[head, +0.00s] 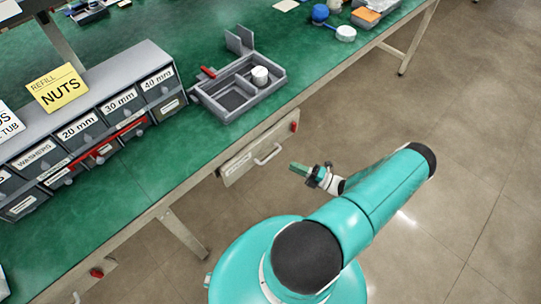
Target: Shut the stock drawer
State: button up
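A grey drawer front (238,166) with a pale bar handle (268,154) hangs just under the front edge of the green-topped bench. I take it for the stock drawer; its label is too small to read. From this angle I cannot tell how far it stands out. My gripper (297,169) is off the bench, a little right of the handle and apart from it, pointing left toward the drawer front. Its fingers are small and overlap in this view, so I cannot tell whether they are open or shut.
The bench (130,180) carries a cabinet of small labelled bins (125,75) with a yellow NUTS card (57,88). A grey tray (231,113) holds a white cylinder (260,75). A metal bench leg (183,235) stands left of my body. The floor at right is clear.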

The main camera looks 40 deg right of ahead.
aim_at(271, 156)
jog(key=x, duration=1)
jog(key=shift+w+a+r, duration=0.1)
jog(key=shift+w+a, duration=0.05)
jog(key=shift+w, duration=0.15)
grip_shut()
